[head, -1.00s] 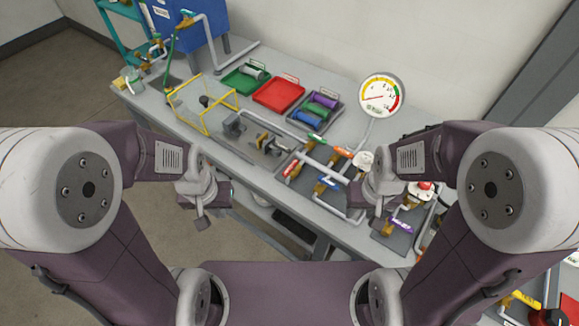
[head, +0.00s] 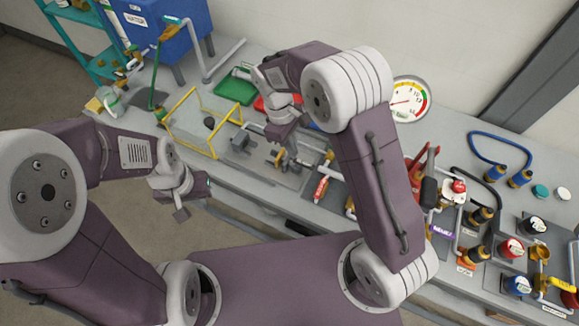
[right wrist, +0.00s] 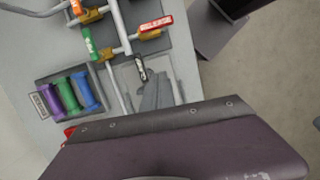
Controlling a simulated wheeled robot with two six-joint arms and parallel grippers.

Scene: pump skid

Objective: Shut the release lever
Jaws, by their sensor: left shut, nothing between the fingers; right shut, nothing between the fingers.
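The release lever (head: 321,188) is a red handle with white lettering on a brass valve, near the front of the bench. It also shows in the right wrist view (right wrist: 157,24), at the top, where its lettering reads as RELEASE. My right gripper (head: 291,150) is shut and empty over the bench, left of and behind the red lever, apart from it. Its grey fingers (right wrist: 160,95) show below the lever in the right wrist view. My left gripper (head: 181,214) is shut and empty, in front of the bench edge at the left. My right arm hides part of the pipework.
A green-handled valve (right wrist: 89,41) and pipes are close to the red lever. A tray (right wrist: 43,106) holds purple, green and blue cylinders. A yellow frame (head: 205,122) and a grey block (head: 241,140) stand left of my right gripper. Several valves and hoses fill the right.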

